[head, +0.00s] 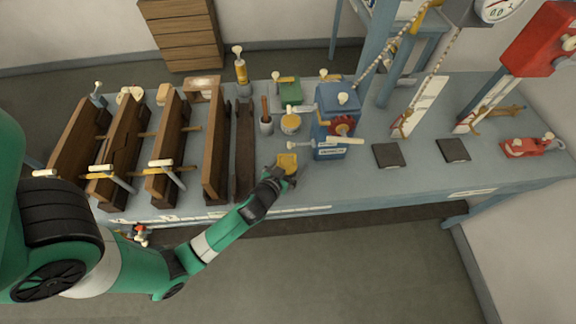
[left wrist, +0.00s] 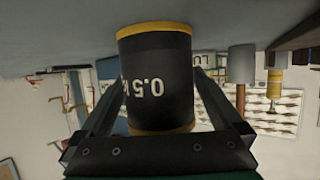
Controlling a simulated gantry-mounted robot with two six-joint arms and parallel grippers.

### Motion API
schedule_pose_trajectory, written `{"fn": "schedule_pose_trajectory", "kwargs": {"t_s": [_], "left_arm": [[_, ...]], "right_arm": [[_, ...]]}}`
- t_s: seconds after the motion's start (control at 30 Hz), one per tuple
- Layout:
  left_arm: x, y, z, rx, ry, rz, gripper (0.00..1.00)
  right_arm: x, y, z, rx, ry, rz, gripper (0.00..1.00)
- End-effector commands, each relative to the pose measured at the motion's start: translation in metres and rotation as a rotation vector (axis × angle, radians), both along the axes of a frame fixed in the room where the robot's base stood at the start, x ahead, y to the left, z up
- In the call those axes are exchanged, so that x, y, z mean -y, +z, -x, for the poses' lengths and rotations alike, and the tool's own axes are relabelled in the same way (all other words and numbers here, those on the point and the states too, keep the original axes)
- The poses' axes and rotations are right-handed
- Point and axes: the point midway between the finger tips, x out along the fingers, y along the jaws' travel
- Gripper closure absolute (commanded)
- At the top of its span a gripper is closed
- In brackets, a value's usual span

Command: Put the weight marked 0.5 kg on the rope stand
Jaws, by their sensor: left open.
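The weight marked 0.5 kg is a black cylinder with yellow rims. In the left wrist view the weight (left wrist: 157,80) shows upside down between the two fingers, with its marking facing the camera. In the head view only the yellow top of the weight (head: 287,160) shows clearly, near the table's front edge. My left gripper (head: 283,177) is open around the weight; finger contact cannot be told. Ropes (head: 440,72) hang beside blue posts at the back right, above the table; which part is the rope stand is not clear. My right gripper is out of view.
A blue box-like device (head: 330,140) with a red wheel stands just right of the weight. Dark wooden boards (head: 216,150) stand to the left. A yellow-topped can (head: 290,123) stands behind. Two dark plates (head: 388,155) (head: 453,150) lie on the right, with clear table in front.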

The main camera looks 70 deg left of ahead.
Motion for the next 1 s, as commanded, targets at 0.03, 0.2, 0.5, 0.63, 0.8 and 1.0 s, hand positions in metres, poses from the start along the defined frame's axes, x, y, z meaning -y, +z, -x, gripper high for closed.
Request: {"fn": "schedule_pose_trajectory", "kwargs": {"t_s": [0.03,0.2,0.5,0.63,0.8,1.0], "left_arm": [[0.000,0.005,0.000,0.000,0.000,0.000,0.00],[0.017,0.013,0.019,-0.001,-0.004,0.000,0.00],[0.059,0.039,0.070,-0.002,-0.006,-0.001,0.00],[0.069,0.046,0.082,-0.002,-0.004,-0.001,0.00],[0.071,0.049,0.086,0.000,0.001,0.000,0.00],[0.070,0.049,0.086,0.000,0.001,0.000,0.00]], "right_arm": [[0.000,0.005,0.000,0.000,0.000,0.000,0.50],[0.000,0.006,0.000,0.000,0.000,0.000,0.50],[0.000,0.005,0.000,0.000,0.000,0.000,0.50],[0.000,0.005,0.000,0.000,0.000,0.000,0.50],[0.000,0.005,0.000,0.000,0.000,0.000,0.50],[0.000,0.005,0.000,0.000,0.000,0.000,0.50]]}}
